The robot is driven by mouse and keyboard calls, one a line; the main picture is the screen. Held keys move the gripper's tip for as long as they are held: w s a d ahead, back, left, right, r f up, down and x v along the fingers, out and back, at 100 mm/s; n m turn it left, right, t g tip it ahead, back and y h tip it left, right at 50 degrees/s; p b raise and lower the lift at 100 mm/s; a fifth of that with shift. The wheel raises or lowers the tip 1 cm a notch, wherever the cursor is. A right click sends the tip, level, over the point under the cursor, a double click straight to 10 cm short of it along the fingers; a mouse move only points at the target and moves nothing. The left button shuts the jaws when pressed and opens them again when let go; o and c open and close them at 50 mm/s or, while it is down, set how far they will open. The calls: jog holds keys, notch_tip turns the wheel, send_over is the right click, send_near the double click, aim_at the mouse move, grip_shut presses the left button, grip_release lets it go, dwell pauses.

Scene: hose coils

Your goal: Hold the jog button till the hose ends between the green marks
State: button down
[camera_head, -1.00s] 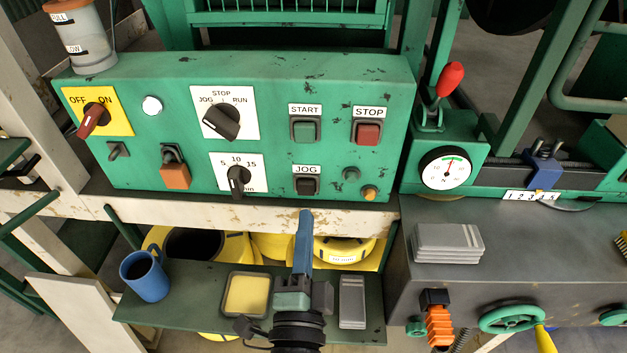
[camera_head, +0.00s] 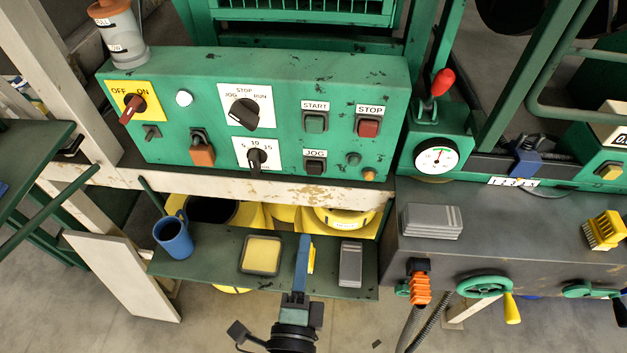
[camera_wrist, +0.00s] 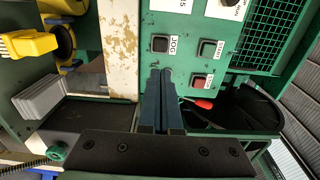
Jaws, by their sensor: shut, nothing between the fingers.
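The dark JOG button (camera_head: 315,166) sits at the lower right of the green control panel (camera_head: 215,95), under START and left of the gauge. It also shows in the wrist view (camera_wrist: 160,44), just beyond my fingertips. My gripper (camera_head: 304,238) has its blue fingers shut and empty, over the shelf below the panel and apart from the button. The fingers also show in the wrist view (camera_wrist: 161,72). A round gauge (camera_head: 437,156) with a green band at its top stands right of the panel. I cannot make out the hose end or green marks on its path.
The pale beam (camera_head: 270,186) runs below the panel. The shelf (camera_head: 215,269) holds a blue mug (camera_head: 173,238), a yellow-filled tray (camera_head: 261,255) and grey pads (camera_head: 350,264). START (camera_head: 315,122) and STOP (camera_head: 368,126) are near JOG. A grey bench (camera_head: 510,225) stands at right.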

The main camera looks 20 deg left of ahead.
jog(key=p, duration=0.4)
send_near(315, 171)
jog(key=x, duration=0.5)
jog(key=shift+w+r, duration=0.15)
jog(key=shift+w, duration=0.05)
jog(key=shift+w+a+p, duration=0.25)
jog(key=shift+w+p, duration=0.1)
jog(key=shift+w, duration=0.35)
